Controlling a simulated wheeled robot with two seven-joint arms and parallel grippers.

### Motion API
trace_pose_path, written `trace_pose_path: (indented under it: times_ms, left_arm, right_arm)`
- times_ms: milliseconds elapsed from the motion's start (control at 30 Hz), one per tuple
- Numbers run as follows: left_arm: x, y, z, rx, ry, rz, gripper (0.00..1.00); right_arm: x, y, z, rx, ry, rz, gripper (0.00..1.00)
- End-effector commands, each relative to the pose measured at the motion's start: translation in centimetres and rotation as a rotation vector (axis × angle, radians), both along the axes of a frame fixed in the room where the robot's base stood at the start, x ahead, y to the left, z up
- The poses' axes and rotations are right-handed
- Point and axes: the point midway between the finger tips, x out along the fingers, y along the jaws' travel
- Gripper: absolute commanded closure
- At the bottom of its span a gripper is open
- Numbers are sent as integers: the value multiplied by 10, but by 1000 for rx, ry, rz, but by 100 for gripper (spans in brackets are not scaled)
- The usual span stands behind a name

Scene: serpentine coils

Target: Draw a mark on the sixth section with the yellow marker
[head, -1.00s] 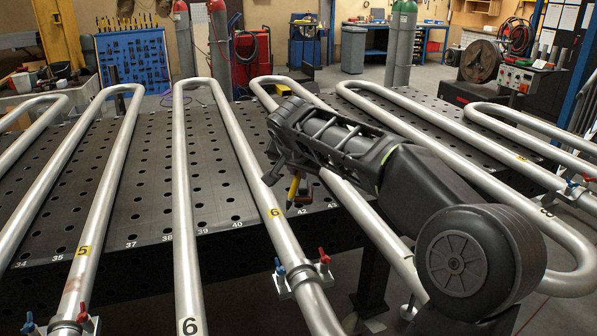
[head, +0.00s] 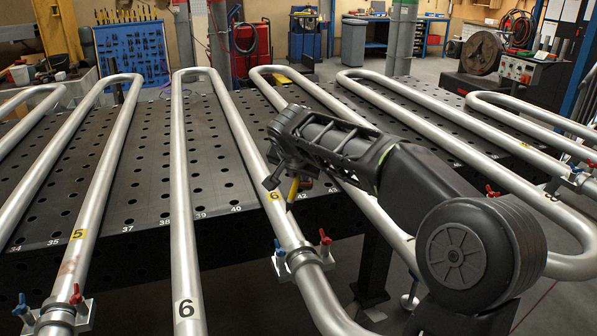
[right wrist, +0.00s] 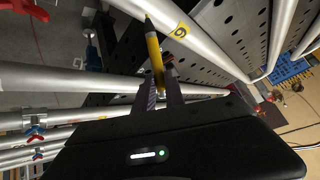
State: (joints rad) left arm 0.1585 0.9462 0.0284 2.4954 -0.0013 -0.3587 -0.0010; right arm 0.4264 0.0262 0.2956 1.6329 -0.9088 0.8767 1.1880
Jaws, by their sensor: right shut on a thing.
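My right gripper (head: 284,180) is shut on the yellow marker (head: 293,188), which points down with its dark tip low. It is over the silver pipe (head: 240,135) bearing a yellow label "6" (head: 275,196), and the marker is just right of that label. In the right wrist view the yellow marker (right wrist: 154,50) stands between the fingers, its tip overlapping the pipe (right wrist: 160,15) left of the yellow label (right wrist: 181,31). I cannot tell whether the tip touches the pipe. I see no drawn mark there. My left gripper is not in view.
The pipes run over a dark perforated table (head: 140,190) with printed numbers. A clamp with blue and red handles (head: 303,257) holds this pipe nearer me.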

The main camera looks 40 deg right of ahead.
Motion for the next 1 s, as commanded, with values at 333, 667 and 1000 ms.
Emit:
trace_pose_path:
  times_ms: [333,667,1000]
  left_arm:
    - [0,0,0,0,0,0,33]
    - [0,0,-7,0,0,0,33]
    - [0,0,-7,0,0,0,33]
  right_arm:
    - [0,0,0,0,0,0,100]
    - [-1,0,-2,1,1,-1,100]
    - [-1,1,0,1,0,-1,100]
